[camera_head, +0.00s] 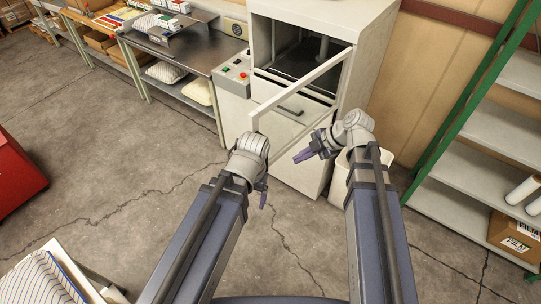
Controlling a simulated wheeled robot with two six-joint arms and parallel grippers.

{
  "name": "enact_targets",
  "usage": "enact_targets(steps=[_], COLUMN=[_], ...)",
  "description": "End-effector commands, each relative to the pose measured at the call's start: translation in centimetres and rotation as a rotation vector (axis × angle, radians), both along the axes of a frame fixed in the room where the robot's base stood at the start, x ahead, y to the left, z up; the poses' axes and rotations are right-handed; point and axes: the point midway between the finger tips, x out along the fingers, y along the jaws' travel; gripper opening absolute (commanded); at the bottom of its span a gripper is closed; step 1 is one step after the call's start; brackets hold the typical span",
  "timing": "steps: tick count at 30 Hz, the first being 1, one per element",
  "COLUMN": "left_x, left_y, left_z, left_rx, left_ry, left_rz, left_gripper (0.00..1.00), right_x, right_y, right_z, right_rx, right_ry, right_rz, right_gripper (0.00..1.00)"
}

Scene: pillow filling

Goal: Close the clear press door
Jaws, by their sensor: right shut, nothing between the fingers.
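The press (305,14) is a pale cabinet at the top middle, with a dark chamber inside. Its clear door has a white frame (302,82) and stands open, slanting out from the right side of the cabinet toward the lower left. The cabinet front and a dark handle (289,110) show below the door's top rail. My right gripper (303,155) is shut and empty, in front of the cabinet and below the door frame in the picture. My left gripper (263,194) is lower left of it, mostly hidden by its own wrist, so its jaw is unclear.
A control box (233,74) with buttons stands left of the press. A metal workbench (190,50) with pillows below is farther left. A green-posted shelf (490,130) stands at right, a white bin (342,180) behind my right arm.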

Motion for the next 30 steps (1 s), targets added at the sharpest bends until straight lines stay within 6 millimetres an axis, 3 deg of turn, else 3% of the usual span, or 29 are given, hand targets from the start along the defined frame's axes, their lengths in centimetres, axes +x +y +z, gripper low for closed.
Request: enact_targets(steps=[5,10,25,27,30], left_x=[0.0,0.0,0.1,0.1,0.1], left_y=[0.0,0.0,0.0,0.0,0.0], left_z=[0.0,-1.3,-8.1,-8.6,-7.9], left_rx=[0.0,0.0,0.0,0.0,0.0], left_ry=[0.0,0.0,-0.003,-0.003,-0.003], left_rz=[0.0,0.001,0.003,0.001,0.001], left_gripper=[0.86,0.86,0.86,0.86,0.86], right_x=[0.1,0.3,1.7,1.9,3.5], right_y=[0.0,0.6,5.4,6.0,6.9], right_z=[0.1,-1.2,-8.0,-8.6,-7.9], right_rx=[0.003,0.001,0.002,0.001,0.001], right_ry=[-0.009,-0.008,-0.007,-0.007,-0.006], right_rz=[0.007,0.008,0.007,0.008,0.007], right_gripper=[0.0,0.0,0.0,0.0,0.0])
